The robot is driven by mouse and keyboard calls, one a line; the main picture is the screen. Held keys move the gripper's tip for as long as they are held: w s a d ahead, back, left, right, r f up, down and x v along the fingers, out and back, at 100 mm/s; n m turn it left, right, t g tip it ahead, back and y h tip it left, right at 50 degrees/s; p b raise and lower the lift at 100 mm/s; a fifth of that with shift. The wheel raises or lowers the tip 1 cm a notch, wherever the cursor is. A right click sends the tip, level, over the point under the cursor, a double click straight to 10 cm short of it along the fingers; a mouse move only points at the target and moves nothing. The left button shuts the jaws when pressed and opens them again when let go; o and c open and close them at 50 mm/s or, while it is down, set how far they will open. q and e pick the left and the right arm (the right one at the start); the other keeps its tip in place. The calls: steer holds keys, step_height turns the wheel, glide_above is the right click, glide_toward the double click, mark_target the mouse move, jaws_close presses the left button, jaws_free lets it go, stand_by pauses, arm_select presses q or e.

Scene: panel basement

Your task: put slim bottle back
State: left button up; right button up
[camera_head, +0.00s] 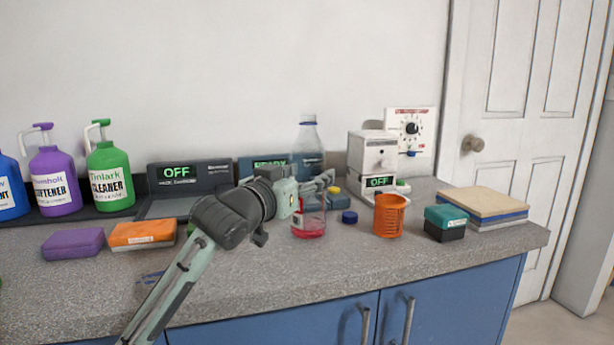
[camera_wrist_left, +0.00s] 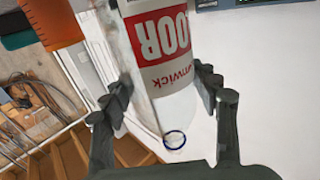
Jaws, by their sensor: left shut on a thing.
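A tall clear slim bottle (camera_head: 309,140) stands upright at the middle of the counter, with a blue ring at its neck and pink liquid near its base. My left gripper (camera_head: 316,186) is shut on its middle and hides part of it. In the left wrist view the bottle (camera_wrist_left: 174,108) is between the two fingers of the left gripper (camera_wrist_left: 165,90), with its red and white label upside down in the picture. Whether its base touches the counter I cannot tell. My right gripper is not in view.
A blue cap (camera_head: 349,217), an orange cup (camera_head: 389,216) and a teal and black block (camera_head: 446,222) are to the right on the counter (camera_head: 300,275). A white machine (camera_head: 371,155) stands behind. Orange (camera_head: 142,235) and purple (camera_head: 73,243) sponges lie left. The counter front is mostly clear.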

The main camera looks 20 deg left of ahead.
arm_select(q)
steer(key=shift+f, duration=0.1)
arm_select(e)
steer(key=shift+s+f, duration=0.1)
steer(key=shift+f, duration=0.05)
arm_select(q)
steer(key=o, duration=1.3)
steer(key=shift+r, duration=0.2)
steer(key=s, duration=0.4)
steer(key=s+a, duration=0.1)
steer(key=s, duration=0.3)
steer(key=s+a+b, duration=0.1)
steer(key=s, duration=0.3)
steer(key=shift+a, duration=0.15)
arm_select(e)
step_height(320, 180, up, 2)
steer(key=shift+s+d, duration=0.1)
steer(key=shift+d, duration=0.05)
arm_select(q)
steer(key=shift+w, duration=0.1)
